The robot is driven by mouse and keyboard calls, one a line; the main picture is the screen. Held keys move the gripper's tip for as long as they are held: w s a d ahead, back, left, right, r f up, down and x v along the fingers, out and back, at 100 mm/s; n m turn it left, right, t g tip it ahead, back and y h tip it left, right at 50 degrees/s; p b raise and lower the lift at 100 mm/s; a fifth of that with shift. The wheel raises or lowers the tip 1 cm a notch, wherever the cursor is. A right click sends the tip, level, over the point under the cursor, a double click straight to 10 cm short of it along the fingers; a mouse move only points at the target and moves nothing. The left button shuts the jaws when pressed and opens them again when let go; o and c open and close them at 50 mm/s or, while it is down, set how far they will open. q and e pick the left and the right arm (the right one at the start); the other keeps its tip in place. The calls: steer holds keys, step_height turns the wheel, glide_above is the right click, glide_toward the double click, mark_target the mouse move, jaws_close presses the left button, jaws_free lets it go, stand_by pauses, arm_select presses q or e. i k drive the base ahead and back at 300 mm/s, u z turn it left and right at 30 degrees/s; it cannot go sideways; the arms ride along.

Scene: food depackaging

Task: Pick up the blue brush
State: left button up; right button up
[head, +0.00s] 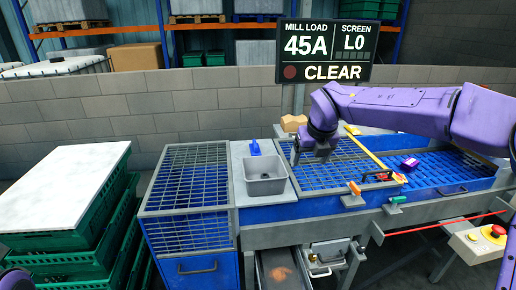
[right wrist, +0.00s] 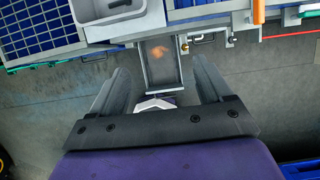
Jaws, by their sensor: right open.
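A small blue object (head: 254,147) stands on the grey ledge behind the grey basin. It may be the blue brush, but it is too small to tell its bristles. My right gripper (head: 312,158) hangs over the left part of the blue grid, to the right of the basin and apart from the blue object. It is open and empty; its spread fingers also show in the right wrist view (right wrist: 160,66). The blue object is not seen in the right wrist view. My left gripper is not in view.
The grey basin (head: 265,187) lies between a mesh-topped blue bin (head: 187,240) and the blue grid (head: 430,165). A yellow bar (head: 372,152) crosses the grid, with a small purple item (head: 409,163) beyond it. Green crates (head: 65,262) stand at left.

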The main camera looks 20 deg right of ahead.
mark_target(255, 150)
steer(key=u, duration=0.05)
steer(key=i, duration=1.3)
